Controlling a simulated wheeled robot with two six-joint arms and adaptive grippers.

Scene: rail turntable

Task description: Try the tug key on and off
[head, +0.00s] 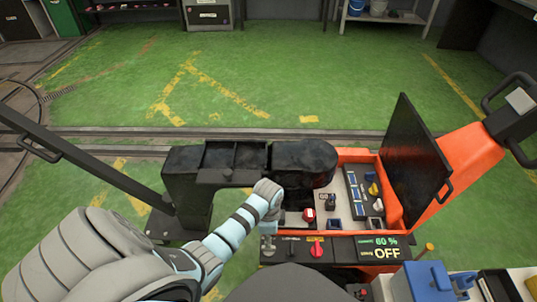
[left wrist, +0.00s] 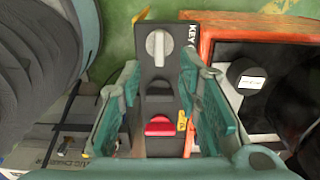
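The tug key is a grey knob (left wrist: 157,45) on a dark panel with a "KEY" label (left wrist: 192,32) in the left wrist view. It also shows in the head view as a grey knob (head: 268,246) at the left end of the panel row. My left gripper (left wrist: 160,66) is open, its two teal fingers apart on either side of the panel in the wrist view. The key lies just beyond the fingertips, not held. The display (head: 381,247) reads "60 %" and "OFF". My left gripper's fingers cannot be made out in the head view. My right gripper is not in view.
A red knob (head: 317,248) sits on the same panel, right of the key. A blue box (head: 432,281) stands front right. The green floor behind is open.

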